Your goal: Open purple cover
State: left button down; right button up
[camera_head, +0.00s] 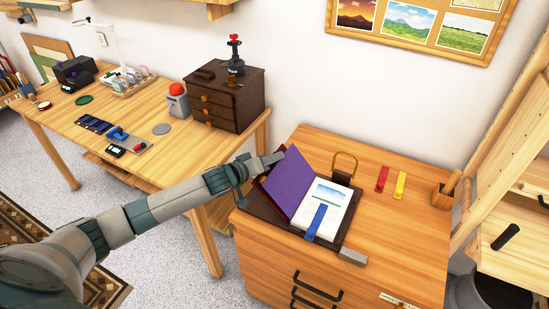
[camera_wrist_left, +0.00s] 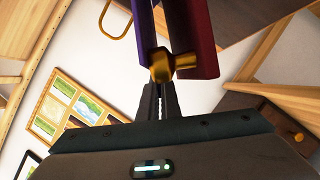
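The purple cover (camera_head: 288,182) stands tilted up at the left side of an open book on a dark board (camera_head: 262,208). A white page (camera_head: 328,194) with a small landscape picture and a blue ribbon (camera_head: 317,220) lies exposed at its right. My left gripper (camera_head: 274,159) is at the cover's upper edge. In the left wrist view its fingers (camera_wrist_left: 162,98) are close together on a gold knob (camera_wrist_left: 161,66) at the edge of the cover, with purple (camera_wrist_left: 143,22) and dark red (camera_wrist_left: 190,35) sides. My right gripper is not in view.
The book rests on a wooden drawer cabinet (camera_head: 390,238). A gold ring (camera_head: 346,160), red strip (camera_head: 382,179) and yellow strip (camera_head: 400,185) lie behind and right. A workbench (camera_head: 185,150) with a dark drawer box (camera_head: 228,97) stands left.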

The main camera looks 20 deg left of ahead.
aim_at(289, 176)
pick_arm(q)
jog(key=shift+d+r+p, duration=0.15)
jog(key=shift+r+p, duration=0.1)
jog(key=shift+p, duration=0.1)
jog(key=d+r+m+p, duration=0.1)
jog(key=p, duration=0.1)
jog(key=d+r+y+p, duration=0.1)
jog(key=d+p, duration=0.1)
jog(key=d+r+m+p, duration=0.1)
jog(key=d+p, duration=0.1)
jog(key=shift+s+m+y, duration=0.25)
jog(key=shift+m+y, duration=0.05)
jog(key=shift+d+f, duration=0.1)
jog(key=shift+d, duration=0.05)
jog(key=shift+w, duration=0.1)
dwell(0.3)
jog(key=c, duration=2.3)
grip_release()
jog(key=shift+o, duration=0.2)
jog(key=shift+d, duration=0.1)
